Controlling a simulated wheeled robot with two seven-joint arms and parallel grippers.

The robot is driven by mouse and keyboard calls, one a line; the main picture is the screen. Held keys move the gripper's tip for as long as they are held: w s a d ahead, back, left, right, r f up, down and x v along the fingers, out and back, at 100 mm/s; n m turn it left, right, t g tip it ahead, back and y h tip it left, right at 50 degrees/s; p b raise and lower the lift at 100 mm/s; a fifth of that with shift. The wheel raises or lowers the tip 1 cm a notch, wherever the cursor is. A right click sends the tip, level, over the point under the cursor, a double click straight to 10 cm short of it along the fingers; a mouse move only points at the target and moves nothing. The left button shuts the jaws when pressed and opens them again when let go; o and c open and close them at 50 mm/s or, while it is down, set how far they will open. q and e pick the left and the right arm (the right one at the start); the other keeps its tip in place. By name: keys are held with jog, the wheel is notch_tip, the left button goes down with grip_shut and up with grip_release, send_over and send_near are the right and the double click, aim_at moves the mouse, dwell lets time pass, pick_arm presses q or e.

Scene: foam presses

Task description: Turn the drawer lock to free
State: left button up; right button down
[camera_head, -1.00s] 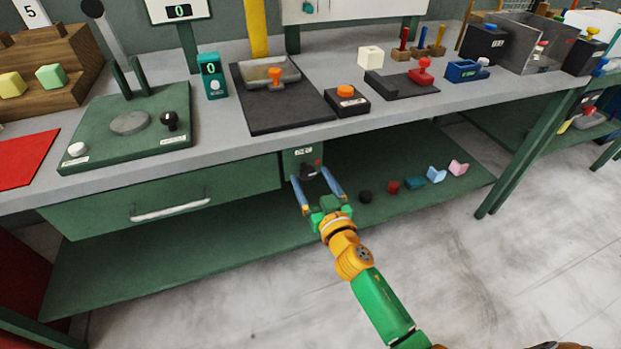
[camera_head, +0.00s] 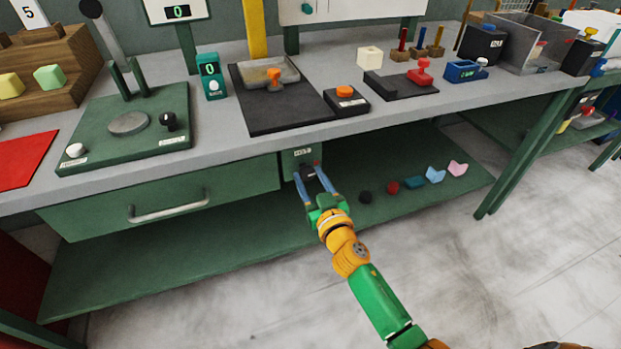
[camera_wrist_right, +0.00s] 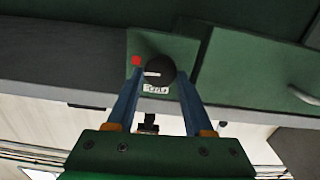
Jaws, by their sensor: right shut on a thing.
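The drawer lock is a small green panel (camera_head: 290,161) under the bench's front edge, just right of the green drawer (camera_head: 165,195) with its grey bar handle. In the right wrist view the lock's round black knob (camera_wrist_right: 160,70) has a pale pointer line and sits beside a red mark (camera_wrist_right: 136,60) and a small label (camera_wrist_right: 156,89). My right gripper (camera_head: 308,172) has its blue fingers closed on the knob; it also shows in the right wrist view (camera_wrist_right: 160,82). The label is too small to read. The drawer looks shut. My left gripper is not in view.
The grey worktop (camera_head: 215,125) above the lock carries a green press base, an orange-knobbed black plate and a red-handled device. Several small coloured pieces (camera_head: 409,181) lie on the green lower shelf right of my gripper. The floor in front is clear.

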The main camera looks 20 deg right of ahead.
jog(key=n, duration=0.3)
jog(key=shift+n, duration=0.4)
jog(key=n, duration=0.4)
jog(key=shift+a+f+n, duration=0.1)
jog(key=shift+a+n, duration=0.05)
jog(key=shift+n, duration=0.15)
jog(key=n, duration=0.4)
jog(key=shift+f+n, duration=0.1)
jog(key=shift+n, duration=2.2)
jog(key=shift+c, duration=1.5)
grip_release()
jog(key=shift+s, duration=0.15)
